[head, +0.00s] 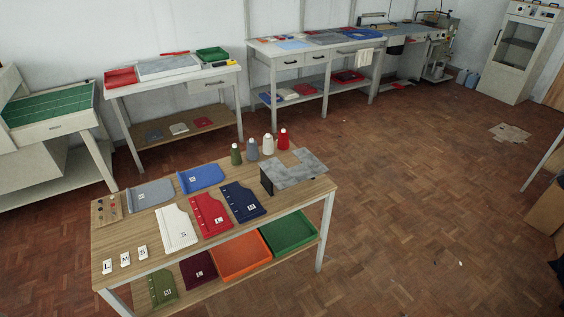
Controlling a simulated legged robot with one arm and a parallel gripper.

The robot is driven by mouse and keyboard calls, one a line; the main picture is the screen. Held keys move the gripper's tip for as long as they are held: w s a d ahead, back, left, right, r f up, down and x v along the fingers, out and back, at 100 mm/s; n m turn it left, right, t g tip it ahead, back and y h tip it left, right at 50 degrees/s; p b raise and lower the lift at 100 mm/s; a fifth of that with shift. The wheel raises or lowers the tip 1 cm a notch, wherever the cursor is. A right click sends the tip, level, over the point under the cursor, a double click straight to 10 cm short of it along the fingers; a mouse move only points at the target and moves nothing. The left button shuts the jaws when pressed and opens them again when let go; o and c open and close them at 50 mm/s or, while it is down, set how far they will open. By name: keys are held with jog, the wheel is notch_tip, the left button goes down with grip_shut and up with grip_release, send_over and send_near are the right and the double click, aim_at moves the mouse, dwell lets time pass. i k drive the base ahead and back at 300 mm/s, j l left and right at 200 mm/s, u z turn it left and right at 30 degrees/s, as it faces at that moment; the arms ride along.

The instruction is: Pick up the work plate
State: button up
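A grey, mottled, flat plate (296,168), which looks like the work plate, lies at the right end of the near wooden table (150,228). It has a stepped outline and sits raised above the tabletop, with a dark block or side showing under its left front edge. Its right corner reaches about the table's right edge. What supports it underneath is mostly hidden. My gripper is not in this view.
Four-colour thread cones, such as a red one (283,139), stand just behind the plate. Folded garment pieces, including a navy one (242,201), lie to its left. An orange tray (240,257) and green tray (288,233) sit on the lower shelf. Floor right of the table is clear.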

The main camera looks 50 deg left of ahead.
aim_at(273, 172)
jog(key=u, duration=1.65)
